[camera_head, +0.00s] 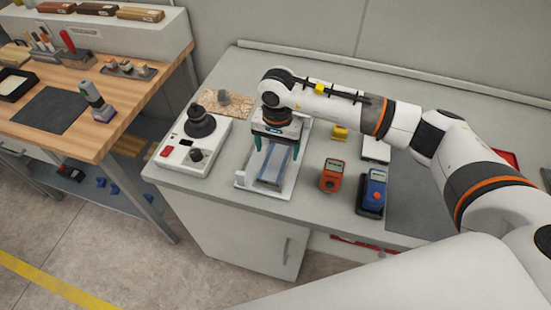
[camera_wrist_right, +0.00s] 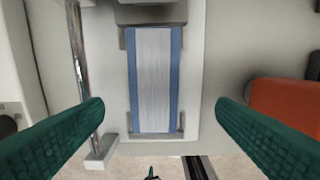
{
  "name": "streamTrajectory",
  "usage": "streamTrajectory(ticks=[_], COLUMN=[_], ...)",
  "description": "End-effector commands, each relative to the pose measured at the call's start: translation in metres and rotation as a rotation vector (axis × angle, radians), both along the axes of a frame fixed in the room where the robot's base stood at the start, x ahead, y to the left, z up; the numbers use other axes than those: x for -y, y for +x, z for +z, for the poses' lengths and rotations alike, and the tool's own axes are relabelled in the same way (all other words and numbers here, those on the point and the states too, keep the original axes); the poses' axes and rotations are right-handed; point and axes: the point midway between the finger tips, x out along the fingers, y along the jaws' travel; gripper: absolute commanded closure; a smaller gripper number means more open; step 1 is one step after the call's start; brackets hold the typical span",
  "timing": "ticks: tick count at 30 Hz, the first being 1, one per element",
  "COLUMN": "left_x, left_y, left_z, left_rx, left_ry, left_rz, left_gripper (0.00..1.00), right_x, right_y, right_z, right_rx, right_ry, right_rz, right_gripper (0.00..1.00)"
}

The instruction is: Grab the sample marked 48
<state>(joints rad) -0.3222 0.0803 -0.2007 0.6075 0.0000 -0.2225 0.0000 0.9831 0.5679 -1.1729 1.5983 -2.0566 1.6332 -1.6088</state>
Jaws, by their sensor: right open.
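My right gripper (camera_head: 274,157) is open over the white roller coater on the grey bench. Its two green fingers also show in the right wrist view (camera_wrist_right: 160,115), spread wide to either side of a flat panel. The panel (camera_wrist_right: 153,80) is light grey with blue long edges and lies in the coater's bed (camera_wrist_right: 197,110). In the head view the panel (camera_head: 273,165) is partly hidden by the gripper. Nothing is between the fingertips at their height. I cannot read a mark 48 on anything. My left gripper does not show.
A white device with black knobs (camera_head: 193,143) stands left of the coater. An orange meter (camera_head: 332,175) and a blue meter (camera_head: 372,190) stand to its right. A wooden workbench (camera_head: 90,130) with tools is at the left.

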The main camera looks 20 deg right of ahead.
Motion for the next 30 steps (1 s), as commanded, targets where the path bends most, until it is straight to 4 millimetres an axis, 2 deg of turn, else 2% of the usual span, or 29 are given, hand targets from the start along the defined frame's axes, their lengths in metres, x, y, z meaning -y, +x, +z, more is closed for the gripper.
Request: streamTrajectory(ticks=[2,4,9,12,17,23,26,30], left_x=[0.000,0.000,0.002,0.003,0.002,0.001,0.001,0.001], left_y=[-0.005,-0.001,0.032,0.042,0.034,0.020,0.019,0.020], left_z=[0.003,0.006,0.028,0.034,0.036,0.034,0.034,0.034], left_rx=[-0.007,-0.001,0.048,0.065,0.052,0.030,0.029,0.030], left_ry=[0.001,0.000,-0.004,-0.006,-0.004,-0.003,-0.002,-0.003], left_rz=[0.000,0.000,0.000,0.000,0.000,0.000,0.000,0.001], left_gripper=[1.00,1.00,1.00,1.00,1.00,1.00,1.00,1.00], right_x=[0.000,0.000,-0.002,-0.002,-0.002,-0.002,-0.002,-0.002], right_y=[0.000,0.000,0.002,0.003,0.004,0.004,0.004,0.004], right_z=[-0.005,-0.009,-0.028,-0.045,-0.059,-0.060,-0.060,-0.060], right_rx=[0.000,-0.001,-0.006,-0.003,0.000,0.002,0.001,0.001], right_ry=[0.000,0.000,0.000,0.001,0.002,0.002,0.002,0.002], right_rz=[0.001,0.000,-0.002,-0.001,0.001,0.001,0.001,0.000], right_gripper=[0.20,0.20,0.20,0.20,0.20,0.20,0.33,0.56])
